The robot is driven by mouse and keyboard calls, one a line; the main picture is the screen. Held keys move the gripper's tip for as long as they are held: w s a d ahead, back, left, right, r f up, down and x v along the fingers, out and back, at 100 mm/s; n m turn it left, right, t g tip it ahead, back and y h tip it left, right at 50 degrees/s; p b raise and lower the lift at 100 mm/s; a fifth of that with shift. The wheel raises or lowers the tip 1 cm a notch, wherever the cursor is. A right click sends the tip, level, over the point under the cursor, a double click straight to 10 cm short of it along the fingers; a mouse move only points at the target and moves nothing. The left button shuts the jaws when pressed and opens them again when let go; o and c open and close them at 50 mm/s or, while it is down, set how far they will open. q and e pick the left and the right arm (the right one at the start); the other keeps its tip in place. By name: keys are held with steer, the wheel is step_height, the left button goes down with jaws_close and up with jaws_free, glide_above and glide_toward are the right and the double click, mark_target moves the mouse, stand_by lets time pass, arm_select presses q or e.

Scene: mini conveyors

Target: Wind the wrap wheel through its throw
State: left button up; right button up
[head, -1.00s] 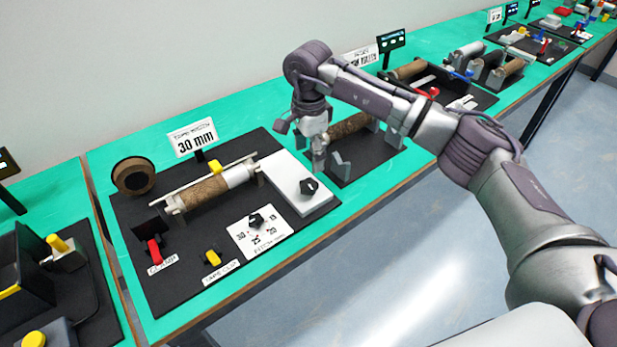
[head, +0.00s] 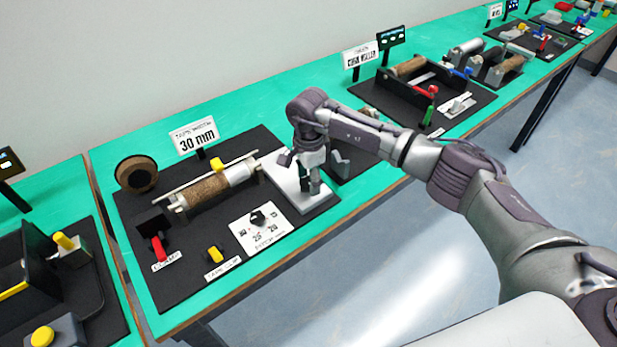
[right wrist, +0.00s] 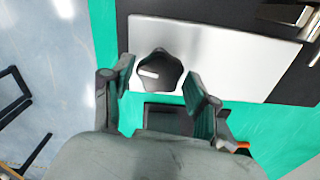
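A black lobed knob (right wrist: 160,73) with a white pointer mark, which I take for the wrap wheel, sits on a white plate (right wrist: 240,62) in the right wrist view. My right gripper (right wrist: 161,84) is open, with one finger on each side of the knob; I cannot tell whether they touch it. In the head view my right gripper (head: 308,187) points down over the white plate (head: 274,170) and hides the knob. The brown and white roller (head: 208,189) lies left of the plate. My left gripper is not in view.
A second black knob (head: 258,217) sits on a dial card. A red lever (head: 158,247), a yellow clip (head: 214,253) and a "30 mm" sign (head: 196,136) share the black board. More stations stand along the green bench to the right.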

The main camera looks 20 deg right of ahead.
steer(key=c, duration=0.7)
steer(key=shift+m, duration=0.4)
steer(key=m+b, duration=0.2)
steer(key=m, duration=0.1)
steer(key=shift+m, duration=0.4)
steer(key=m+b, duration=0.2)
steer(key=m, duration=0.3)
steer(key=m+b, duration=0.1)
steer(key=m, duration=0.5)
steer(key=shift+m, duration=0.3)
steer(key=m+b, duration=0.1)
steer(key=m, duration=0.4)
steer(key=shift+r+m, duration=0.1)
steer(key=shift+m, duration=0.2)
steer(key=shift+w, duration=0.1)
